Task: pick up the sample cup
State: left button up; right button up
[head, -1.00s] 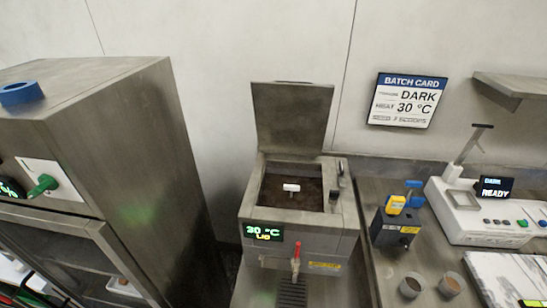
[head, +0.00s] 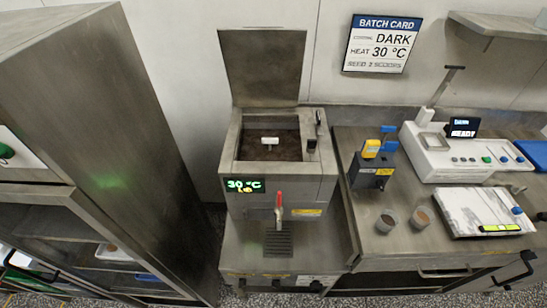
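Two small cups stand side by side on the steel counter right of the melting machine: one with dark grey-brown contents (head: 387,221) and one with lighter brown contents (head: 421,217). I cannot tell from their looks which is the sample cup. Dark shapes low at the left (head: 30,270) and low at the right (head: 515,270) look like my left and right grippers. Both are well apart from the cups, and their fingers are too small and unclear to read. Nothing is seen held.
The melting machine (head: 278,185) has its lid up and a red-handled tap above a grate. A dark box with yellow and blue parts (head: 372,172) stands behind the cups. A marble slab (head: 480,212) and a white instrument (head: 455,155) lie to their right. A tall steel cabinet (head: 100,130) fills the left.

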aim_at(423, 217)
jog(key=z, duration=1.6)
